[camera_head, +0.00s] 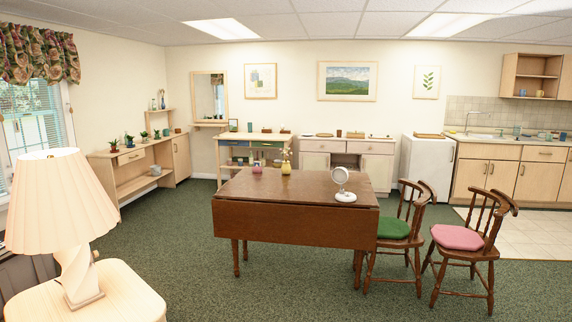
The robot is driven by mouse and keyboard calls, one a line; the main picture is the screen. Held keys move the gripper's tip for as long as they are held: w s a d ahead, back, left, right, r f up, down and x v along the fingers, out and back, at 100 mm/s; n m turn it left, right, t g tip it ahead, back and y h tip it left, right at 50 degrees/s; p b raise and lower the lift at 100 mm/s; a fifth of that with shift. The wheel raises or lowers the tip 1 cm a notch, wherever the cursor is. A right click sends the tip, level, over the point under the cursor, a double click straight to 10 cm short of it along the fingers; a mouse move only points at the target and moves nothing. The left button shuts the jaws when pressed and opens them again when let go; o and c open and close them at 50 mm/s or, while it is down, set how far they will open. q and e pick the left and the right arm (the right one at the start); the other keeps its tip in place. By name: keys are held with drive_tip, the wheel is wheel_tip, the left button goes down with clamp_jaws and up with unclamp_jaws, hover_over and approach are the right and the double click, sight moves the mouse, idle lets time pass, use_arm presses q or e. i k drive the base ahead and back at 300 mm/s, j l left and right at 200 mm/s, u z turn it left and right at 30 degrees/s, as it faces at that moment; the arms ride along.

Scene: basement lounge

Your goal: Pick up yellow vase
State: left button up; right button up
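A small yellow vase (286,169) stands upright on the dark brown wooden table (290,221), near its far edge. Yellowish flowers or sprigs appear to rise from it. A small pink pot or vase (257,170) stands to its left on the same table. Neither of my grippers shows in the head view.
A white round mirror or fan on a stand (342,185) is on the table's right part. Two wooden chairs with a green cushion (393,228) and a pink cushion (458,237) stand at the right. A lamp (75,230) is at the near left. Green carpet (200,285) lies clear in front.

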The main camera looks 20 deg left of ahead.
sight(285, 167)
drive_tip(key=i+j, duration=1.1)
